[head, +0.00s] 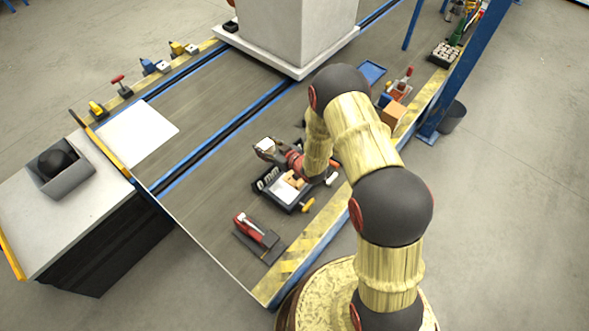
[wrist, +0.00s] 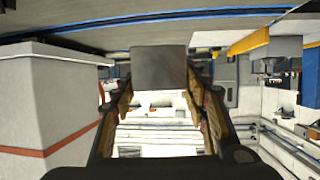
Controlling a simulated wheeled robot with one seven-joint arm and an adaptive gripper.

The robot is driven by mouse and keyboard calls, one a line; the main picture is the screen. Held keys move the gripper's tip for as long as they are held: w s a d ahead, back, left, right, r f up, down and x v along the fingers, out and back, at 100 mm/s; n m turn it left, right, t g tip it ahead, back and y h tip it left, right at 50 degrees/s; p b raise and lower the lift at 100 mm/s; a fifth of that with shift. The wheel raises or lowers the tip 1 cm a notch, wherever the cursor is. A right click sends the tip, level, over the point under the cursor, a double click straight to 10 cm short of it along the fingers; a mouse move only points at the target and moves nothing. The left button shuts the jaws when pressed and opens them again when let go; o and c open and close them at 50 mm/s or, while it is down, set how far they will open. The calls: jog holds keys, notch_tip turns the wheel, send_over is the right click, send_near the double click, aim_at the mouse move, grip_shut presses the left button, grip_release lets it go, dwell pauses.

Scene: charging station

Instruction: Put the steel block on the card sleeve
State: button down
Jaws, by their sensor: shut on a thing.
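My gripper (head: 268,150) is over the dark table, just beyond the black tray in the head view. It is shut on the steel block (head: 265,144), which looks pale there. In the wrist view the block (wrist: 160,68) is a plain grey square held between the two fingertips (wrist: 160,88). I cannot tell for certain which thing is the card sleeve. A flat dark piece (head: 270,249) lies near the table's front edge, with a red and white object (head: 250,229) on or beside it.
The black tray (head: 271,201) holds pale and wooden pieces. A white sheet (head: 137,131) lies at the left. A large grey pillar (head: 290,30) stands at the back. A blue tray (head: 372,72) and a cardboard box (head: 393,114) are at the right. Bare table lies left of my gripper.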

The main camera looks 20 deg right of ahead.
jog(key=shift+n+g+y, duration=0.4)
jog(key=shift+n+y, duration=0.3)
jog(key=shift+y, duration=0.1)
jog(key=s+d+f, duration=0.2)
jog(key=d, duration=0.1)
jog(key=s+d+f+b, duration=0.1)
jog(key=s+d+f, duration=0.1)
jog(key=f, duration=0.1)
jog(key=s+d+f+b, duration=0.1)
jog(key=s+d+f, duration=0.1)
jog(key=d, duration=0.1)
jog(key=shift+d+f, duration=0.35)
jog(key=shift+f, duration=0.05)
jog(key=shift+s+d+f+b, duration=0.25)
jog(key=shift+f+b, duration=0.1)
jog(key=shift+f, duration=0.1)
notch_tip(320, 180, down, 3)
jog(key=shift+d+f+b, duration=0.1)
jog(key=shift+f+b, duration=0.05)
jog(key=shift+b, duration=0.65)
jog(key=c, duration=1)
grip_release()
jog(key=shift+s+f, duration=0.1)
